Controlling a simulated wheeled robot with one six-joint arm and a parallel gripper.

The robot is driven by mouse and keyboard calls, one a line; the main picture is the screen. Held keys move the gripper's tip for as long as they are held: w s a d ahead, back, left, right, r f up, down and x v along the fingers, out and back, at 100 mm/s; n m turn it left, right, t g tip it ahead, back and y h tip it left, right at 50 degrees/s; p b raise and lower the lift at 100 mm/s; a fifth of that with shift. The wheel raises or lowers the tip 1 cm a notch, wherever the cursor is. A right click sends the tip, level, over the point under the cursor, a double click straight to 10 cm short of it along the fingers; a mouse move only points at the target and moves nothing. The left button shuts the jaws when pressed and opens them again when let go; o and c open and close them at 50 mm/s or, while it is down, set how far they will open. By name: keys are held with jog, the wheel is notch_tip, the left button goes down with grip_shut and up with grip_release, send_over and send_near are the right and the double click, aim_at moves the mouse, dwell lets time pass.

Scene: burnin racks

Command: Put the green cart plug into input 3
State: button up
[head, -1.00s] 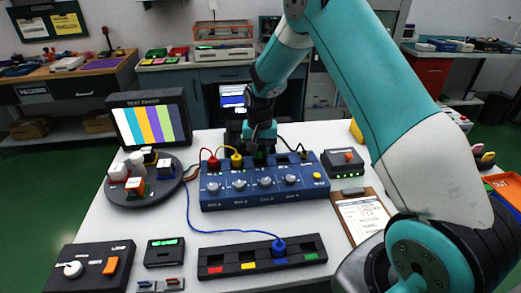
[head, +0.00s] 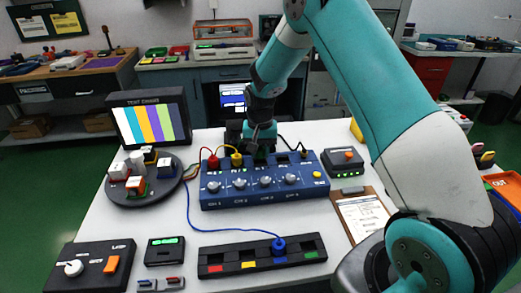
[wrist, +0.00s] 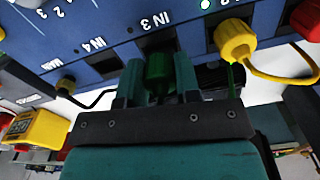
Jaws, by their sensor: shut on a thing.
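My gripper (wrist: 158,84) is shut on the green plug (wrist: 158,72) in the wrist view. The plug is upright between the two teal fingers, right at the IN 3 label of the blue box (wrist: 105,30). The input 3 socket is hidden behind the plug and fingers, so I cannot tell how deep the plug sits. A green cable (wrist: 231,76) shows to the right of the fingers. In the head view my gripper (head: 262,143) is at the back edge of the blue box (head: 265,197), behind its third knob; the plug is mostly hidden there.
A yellow plug (wrist: 235,40) and a red plug (head: 213,162) sit in the neighbouring inputs. A black plug (wrist: 66,85) is on the other side. A blue plug (head: 279,244) stands in the black holder (head: 225,268) in front. A monitor (head: 150,118) stands at the left.

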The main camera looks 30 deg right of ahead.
jog(key=shift+f+b, duration=0.55)
jog(key=shift+f, duration=0.45)
jog(key=o, duration=1)
jog(key=shift+c, duration=0.2)
notch_tip(320, 180, up, 18)
jog(key=b, duration=0.1)
jog(key=shift+f, duration=0.25)
